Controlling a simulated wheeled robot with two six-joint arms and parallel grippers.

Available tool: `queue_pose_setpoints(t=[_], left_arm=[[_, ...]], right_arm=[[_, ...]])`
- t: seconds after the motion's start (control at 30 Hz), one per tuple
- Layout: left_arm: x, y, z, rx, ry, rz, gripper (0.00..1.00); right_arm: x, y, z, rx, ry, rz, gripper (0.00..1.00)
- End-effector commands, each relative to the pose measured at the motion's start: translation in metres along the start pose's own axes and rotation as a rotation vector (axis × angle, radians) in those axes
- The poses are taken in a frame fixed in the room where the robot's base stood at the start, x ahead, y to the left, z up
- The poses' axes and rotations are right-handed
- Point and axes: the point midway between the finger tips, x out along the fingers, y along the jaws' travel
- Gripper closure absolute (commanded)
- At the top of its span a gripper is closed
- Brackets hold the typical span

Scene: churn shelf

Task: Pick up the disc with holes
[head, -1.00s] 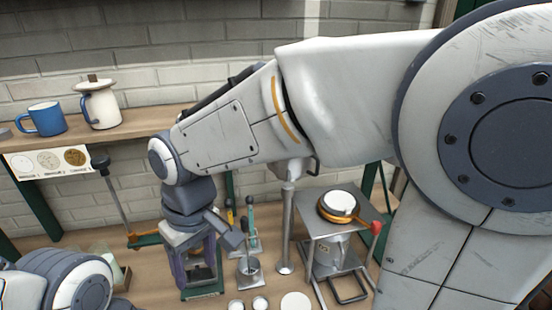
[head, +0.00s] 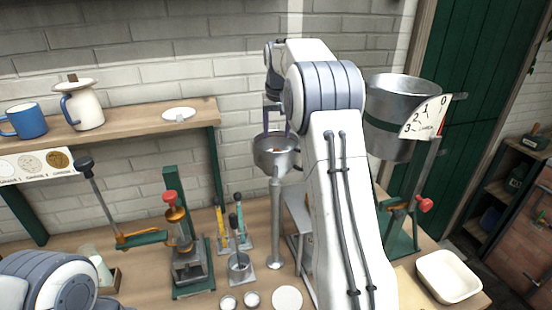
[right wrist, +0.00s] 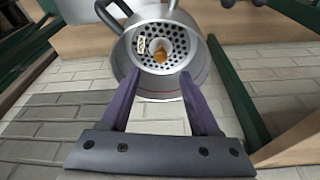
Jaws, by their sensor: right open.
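The disc with holes (right wrist: 178,52) shows in the right wrist view, seated inside a round metal cup (right wrist: 200,78). It is grey with many small holes; a brown-orange knob or lump and a small white tag sit on it. In the head view the cup (head: 287,158) stands high on a thin metal post, and the disc is mostly hidden inside. My right gripper (head: 275,130) is open, its purple fingers pointing down over the cup. In the right wrist view the open gripper (right wrist: 160,78) has its fingers apart, with the cup between and beyond them. My left gripper is out of view.
A wooden shelf (head: 140,125) at left holds a blue mug (head: 28,121), a white jug (head: 85,105) and a white plate (head: 179,114). A lever press (head: 187,250) stands on the bench. A large metal bucket (head: 402,95) with a dial is right of my arm.

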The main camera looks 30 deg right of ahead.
Motion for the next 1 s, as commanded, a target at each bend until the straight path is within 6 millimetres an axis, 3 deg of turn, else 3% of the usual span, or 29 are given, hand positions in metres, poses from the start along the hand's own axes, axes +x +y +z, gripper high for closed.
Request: queue_pose_setpoints(t=[0.27,0.53,0.83,0.87,1.0], left_arm=[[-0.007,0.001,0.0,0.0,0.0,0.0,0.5],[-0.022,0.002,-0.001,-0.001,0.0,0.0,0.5],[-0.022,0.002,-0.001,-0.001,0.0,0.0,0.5],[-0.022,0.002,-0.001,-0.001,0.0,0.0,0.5],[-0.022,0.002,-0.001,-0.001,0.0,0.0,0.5]], right_arm=[[0.025,-0.001,0.001,-0.001,-0.003,0.0,0.37],[0.063,0.0,0.004,-0.001,-0.003,0.0,0.37],[0.071,-0.001,0.004,-0.001,0.001,-0.001,0.37],[0.071,-0.001,0.004,-0.001,0.001,-0.001,0.41],[0.071,-0.001,0.004,-0.001,0.001,-0.001,0.95]])
